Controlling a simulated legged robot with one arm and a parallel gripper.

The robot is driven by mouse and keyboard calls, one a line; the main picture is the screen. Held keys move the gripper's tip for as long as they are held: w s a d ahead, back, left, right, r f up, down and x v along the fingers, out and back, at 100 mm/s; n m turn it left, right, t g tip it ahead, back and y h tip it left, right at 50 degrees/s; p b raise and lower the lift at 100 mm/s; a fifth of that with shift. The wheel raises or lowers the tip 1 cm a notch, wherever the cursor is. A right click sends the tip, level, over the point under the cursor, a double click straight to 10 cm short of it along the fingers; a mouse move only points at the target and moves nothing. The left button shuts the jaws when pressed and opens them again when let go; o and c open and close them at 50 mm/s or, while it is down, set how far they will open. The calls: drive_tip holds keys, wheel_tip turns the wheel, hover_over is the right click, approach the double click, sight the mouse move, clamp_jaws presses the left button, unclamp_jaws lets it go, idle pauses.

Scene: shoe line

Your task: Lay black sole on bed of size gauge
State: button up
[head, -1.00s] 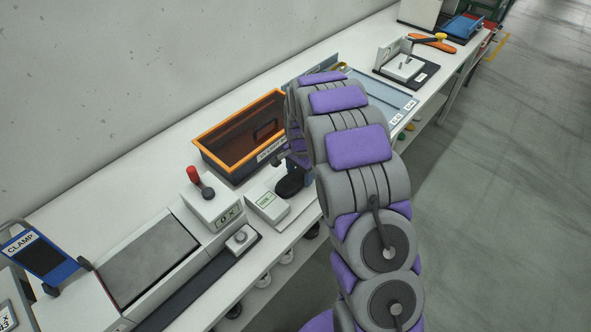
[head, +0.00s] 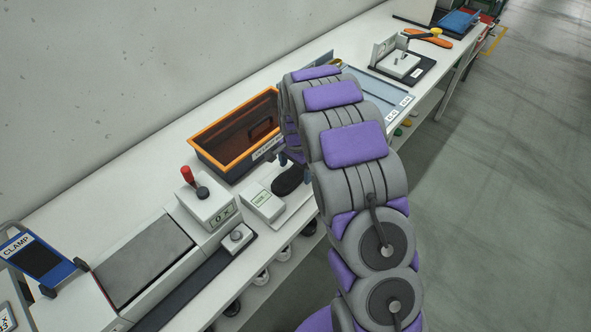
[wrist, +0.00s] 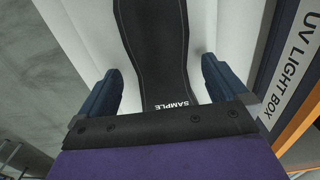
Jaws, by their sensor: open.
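The black sole (head: 289,181) lies flat on the pale bed of the size gauge, beside the gauge's white housing with a small greenish display (head: 262,203). In the wrist view the sole (wrist: 158,45) has pale stitching and the word SAMPLE, with white surface (wrist: 90,40) under it on both sides. My gripper (wrist: 163,85) is open, one dark blue finger on each side of the sole's near end, with gaps between. In the head view my arm hides most of the gripper and the right part of the gauge.
The orange-rimmed UV light box (head: 200,150) stands just behind the gauge. A grey device with a red-knobbed lever (head: 207,205) is to its left. A blue-grey tray (head: 375,100) lies beyond my arm. Bare bench top (head: 100,195) shows along the wall.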

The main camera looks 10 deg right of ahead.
wheel_tip(320, 180, up, 16)
drive_tip(key=a+p, duration=0.1)
drive_tip(key=p, duration=0.2)
idle(0.3)
drive_tip(key=s+r+n, duration=0.3)
drive_tip(key=s+r, duration=0.2)
drive_tip(key=s, duration=0.6)
drive_tip(key=s+r+n, duration=0.2)
drive_tip(key=s+r, duration=0.2)
drive_tip(key=s, duration=0.7)
drive_tip(key=s+f+n+g, duration=0.1)
drive_tip(key=s+n, duration=0.5)
drive_tip(key=s, duration=1.4)
drive_tip(key=shift+g, duration=0.4)
